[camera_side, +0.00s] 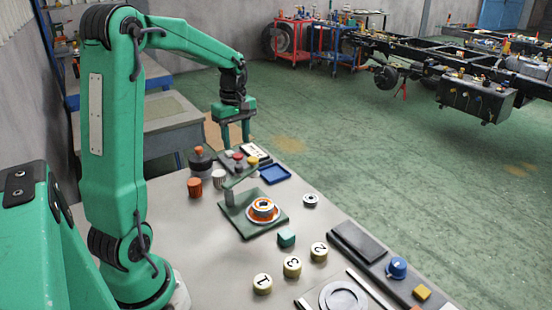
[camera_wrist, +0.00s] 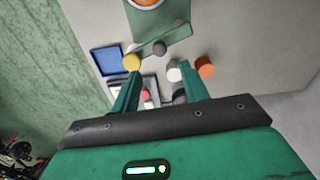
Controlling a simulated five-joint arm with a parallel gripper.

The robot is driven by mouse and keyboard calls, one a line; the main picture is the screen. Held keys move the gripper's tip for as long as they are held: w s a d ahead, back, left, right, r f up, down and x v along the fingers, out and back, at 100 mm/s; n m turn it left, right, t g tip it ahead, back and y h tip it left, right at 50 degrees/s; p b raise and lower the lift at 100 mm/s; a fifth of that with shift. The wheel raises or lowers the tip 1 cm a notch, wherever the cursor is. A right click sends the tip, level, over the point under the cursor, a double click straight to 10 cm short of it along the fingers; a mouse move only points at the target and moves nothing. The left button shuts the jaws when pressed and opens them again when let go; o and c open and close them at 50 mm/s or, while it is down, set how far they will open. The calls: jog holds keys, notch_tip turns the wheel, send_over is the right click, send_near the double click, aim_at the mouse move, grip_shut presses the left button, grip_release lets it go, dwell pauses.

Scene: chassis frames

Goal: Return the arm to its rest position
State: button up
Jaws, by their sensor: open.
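My gripper (camera_side: 235,134) hangs from my green arm above the far end of the grey table (camera_side: 185,235), fingers pointing down. Its two green fingers are apart with nothing held between them. In the wrist view my gripper (camera_wrist: 160,85) is open over the table, with a yellow knob (camera_wrist: 132,62), a white cylinder (camera_wrist: 174,71) and an orange cylinder (camera_wrist: 205,67) beyond and beside the fingertips. My arm is raised and reaches out over the table from its base at the near left.
A green fixture plate (camera_side: 245,222) with a ringed part (camera_side: 263,208) stands mid-table. A blue tray (camera_side: 275,174), a teal cube (camera_side: 286,238), numbered cylinders (camera_side: 292,266) and a dark block (camera_side: 357,241) lie around it. A workbench (camera_side: 160,125) stands behind. Open green floor lies to the right.

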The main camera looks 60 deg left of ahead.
jog(key=shift+d, duration=0.1)
jog(key=shift+d+r+m, duration=0.25)
jog(key=shift+d+m, duration=0.05)
jog(key=s+d+r+m+t, duration=0.2)
jog(key=s+d+m, duration=0.4)
jog(key=d+m, duration=0.3)
jog(key=s+d+r+m+t, duration=0.3)
jog(key=s+d+m, duration=0.3)
jog(key=d+m, duration=0.3)
jog(key=d, duration=0.4)
jog(key=shift+r+t, duration=0.2)
jog(key=shift+t, duration=0.1)
